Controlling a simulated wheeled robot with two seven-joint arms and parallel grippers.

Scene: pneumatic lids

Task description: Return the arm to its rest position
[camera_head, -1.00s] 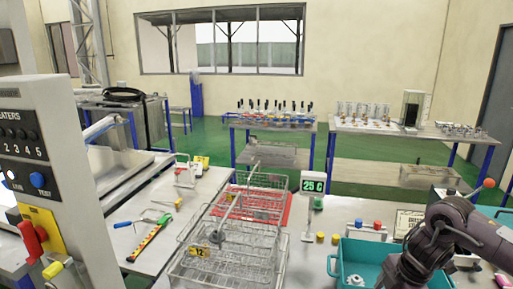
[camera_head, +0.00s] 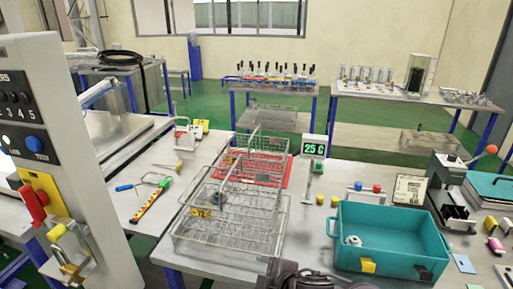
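A dark grey part of my own arm shows at the bottom edge of the head view, in front of the table. No gripper fingers show, so I cannot see whether either gripper is open or holds anything. The left arm is not in view. The teal bin (camera_head: 390,226) stands on the table to the right of the arm part, with a small pale metallic piece (camera_head: 352,240) inside it.
Wire baskets (camera_head: 232,215) stand in the middle of the table, with a red tray (camera_head: 262,176) behind. A green-lit display reading 25 C (camera_head: 314,147) stands behind the bin. A control panel (camera_head: 52,150) rises at left. A black device (camera_head: 450,185) stands at right.

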